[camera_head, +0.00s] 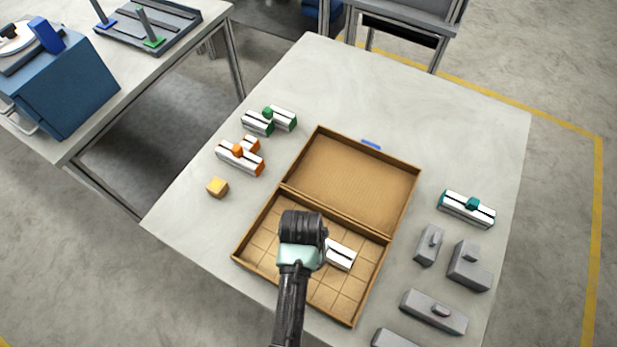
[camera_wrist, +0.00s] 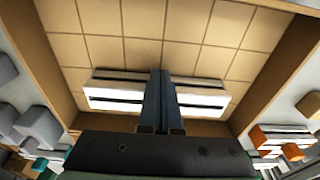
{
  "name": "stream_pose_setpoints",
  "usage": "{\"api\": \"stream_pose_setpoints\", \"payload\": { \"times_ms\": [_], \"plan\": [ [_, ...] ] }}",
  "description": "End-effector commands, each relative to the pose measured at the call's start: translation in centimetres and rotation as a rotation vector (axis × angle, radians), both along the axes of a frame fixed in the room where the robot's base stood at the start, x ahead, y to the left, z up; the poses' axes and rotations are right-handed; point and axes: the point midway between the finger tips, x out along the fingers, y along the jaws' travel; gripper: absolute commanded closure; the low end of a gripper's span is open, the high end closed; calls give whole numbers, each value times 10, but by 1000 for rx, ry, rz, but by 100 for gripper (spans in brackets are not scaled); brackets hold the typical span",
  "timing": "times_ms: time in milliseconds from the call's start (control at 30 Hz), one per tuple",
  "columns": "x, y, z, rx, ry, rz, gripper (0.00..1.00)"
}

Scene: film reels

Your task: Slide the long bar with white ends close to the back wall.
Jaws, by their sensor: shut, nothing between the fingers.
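The long bar (camera_head: 341,256) with white ends and a dark stripe lies in the near, gridded compartment of the cardboard box (camera_head: 372,292). In the head view my gripper hides its left and middle parts. In the wrist view both white ends of the bar (camera_wrist: 204,98) show on either side of my fingers. The bar lies near the wall (camera_head: 345,221) between the two compartments; the exact gap is hard to judge. My gripper (camera_head: 303,247) is down over the bar's middle. Its fingers (camera_wrist: 160,78) are shut and empty. I cannot tell whether they touch the bar.
The far compartment (camera_head: 350,175) is empty. Green (camera_head: 268,120) and orange (camera_head: 240,154) pieces and a yellow cube (camera_head: 217,187) stand left of the box. A teal-and-white piece (camera_head: 467,208) and several grey blocks (camera_head: 433,311) stand right. Gridded floor is clear around the bar.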

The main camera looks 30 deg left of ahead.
Motion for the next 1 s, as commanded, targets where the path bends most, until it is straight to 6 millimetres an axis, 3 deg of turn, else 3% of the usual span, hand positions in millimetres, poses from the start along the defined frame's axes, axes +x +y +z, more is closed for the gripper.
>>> {"api": "stream_pose_setpoints", "payload": {
  "times_ms": [1000],
  "plan": [
    [42, -2, 0, 0, -3, -1, 100]
  ]
}}
